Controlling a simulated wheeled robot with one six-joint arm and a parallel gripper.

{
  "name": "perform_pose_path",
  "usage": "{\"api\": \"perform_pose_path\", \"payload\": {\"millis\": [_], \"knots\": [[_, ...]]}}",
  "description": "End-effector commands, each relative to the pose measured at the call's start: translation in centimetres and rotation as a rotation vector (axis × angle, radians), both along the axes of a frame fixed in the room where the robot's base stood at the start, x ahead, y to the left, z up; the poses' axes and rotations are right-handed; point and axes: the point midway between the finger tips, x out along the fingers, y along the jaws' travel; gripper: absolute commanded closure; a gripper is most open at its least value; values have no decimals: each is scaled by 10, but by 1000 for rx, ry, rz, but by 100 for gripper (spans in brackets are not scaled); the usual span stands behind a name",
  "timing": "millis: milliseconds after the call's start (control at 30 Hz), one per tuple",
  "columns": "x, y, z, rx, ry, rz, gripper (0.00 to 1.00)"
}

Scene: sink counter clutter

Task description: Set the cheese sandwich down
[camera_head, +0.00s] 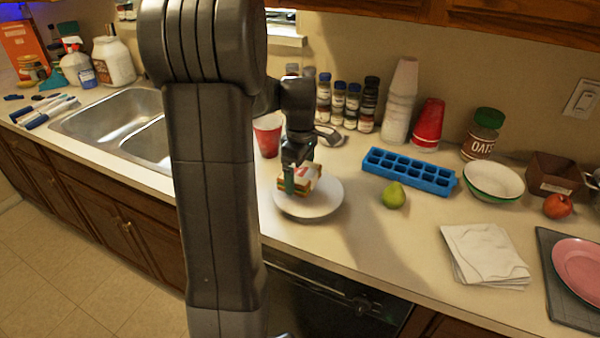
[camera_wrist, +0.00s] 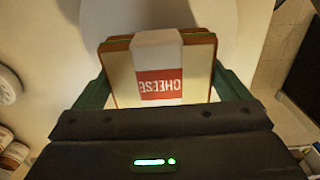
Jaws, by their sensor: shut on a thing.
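The cheese sandwich (camera_head: 305,179) is a boxy sandwich with a white wrapper band. In the wrist view, the sandwich (camera_wrist: 196,78) shows a red label reading "CHEESE". My gripper (camera_head: 300,181) is shut on it, with green fingers at both sides; the gripper (camera_wrist: 165,92) also shows in the wrist view. The sandwich is over the white plate (camera_head: 318,208), toward its back left. I cannot tell whether its underside touches the plate. The plate (camera_wrist: 225,20) shows behind the sandwich in the wrist view.
A red cup (camera_head: 268,135) stands behind and left of the plate. A blue ice tray (camera_head: 410,172) and a green pear (camera_head: 394,195) lie to the right. Spice jars (camera_head: 338,103) stand at the back. The sink (camera_head: 115,125) is left. Bare counter (camera_head: 370,240) lies right of the plate.

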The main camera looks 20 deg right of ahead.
Motion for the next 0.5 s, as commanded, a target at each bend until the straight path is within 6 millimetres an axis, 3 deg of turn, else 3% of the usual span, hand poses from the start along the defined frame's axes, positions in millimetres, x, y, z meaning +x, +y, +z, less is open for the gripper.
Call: {"api": "perform_pose_path", "payload": {"millis": [500], "knots": [[0,0,-12,-1,-1,0,31]]}}
